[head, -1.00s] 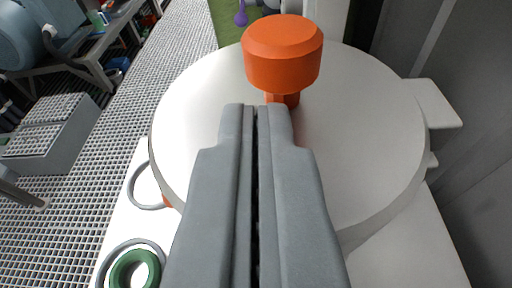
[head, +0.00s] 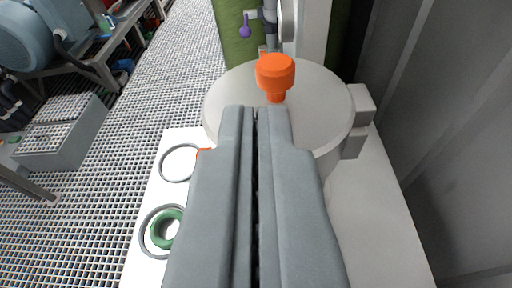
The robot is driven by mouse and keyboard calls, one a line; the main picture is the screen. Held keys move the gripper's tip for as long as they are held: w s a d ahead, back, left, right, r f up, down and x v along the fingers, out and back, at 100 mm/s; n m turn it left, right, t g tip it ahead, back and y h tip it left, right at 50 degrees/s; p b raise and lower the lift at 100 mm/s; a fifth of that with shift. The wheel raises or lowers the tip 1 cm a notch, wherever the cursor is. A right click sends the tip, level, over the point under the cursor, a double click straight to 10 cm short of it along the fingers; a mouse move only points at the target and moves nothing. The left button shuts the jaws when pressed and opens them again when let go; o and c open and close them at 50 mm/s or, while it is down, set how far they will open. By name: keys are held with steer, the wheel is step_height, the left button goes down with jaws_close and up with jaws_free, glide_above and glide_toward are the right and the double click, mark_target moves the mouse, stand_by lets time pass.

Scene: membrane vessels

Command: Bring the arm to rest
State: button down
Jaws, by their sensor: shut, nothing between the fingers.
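My gripper (head: 256,112) fills the lower middle of the head view, with its two grey fingers closed together and nothing between them. Ahead of the fingertips is a round white lid (head: 325,105) with an orange knob (head: 275,74) standing on it. The fingertips overlap the near part of the lid in the picture. The knob is free of the fingers, with a gap between. My fingers hide part of the vessel below the lid.
A white bench top (head: 375,225) carries a grey ring (head: 180,163) and a green ring (head: 163,229) inside another grey ring at left. Grating floor (head: 180,80) lies left. A grey wall (head: 450,120) stands right. A purple item (head: 245,27) hangs in front of a green panel (head: 233,48).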

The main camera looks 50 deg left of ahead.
steer(key=s+a+f+m+h, duration=0.2)
steer(key=s+m+h, duration=0.15)
steer(key=s, duration=0.25)
steer(key=s+a+f+m+h, duration=0.2)
steer(key=s+h, duration=0.2)
steer(key=s, duration=0.3)
steer(key=s+a+r+m+t+h, duration=0.1)
steer(key=s+r+t, duration=0.1)
steer(key=s, duration=0.5)
steer(key=s+a+r+m+t+h, duration=0.1)
steer(key=s+r+t+h, duration=0.1)
steer(key=s+t, duration=0.2)
steer(key=s, duration=0.2)
steer(key=shift+s+a+r+m+t, duration=0.2)
steer(key=shift+s+a+m+t, duration=0.15)
steer(key=shift+a+t, duration=0.05)
steer(key=c, duration=2.1)
jaws_free()
steer(key=shift+h, duration=0.25)
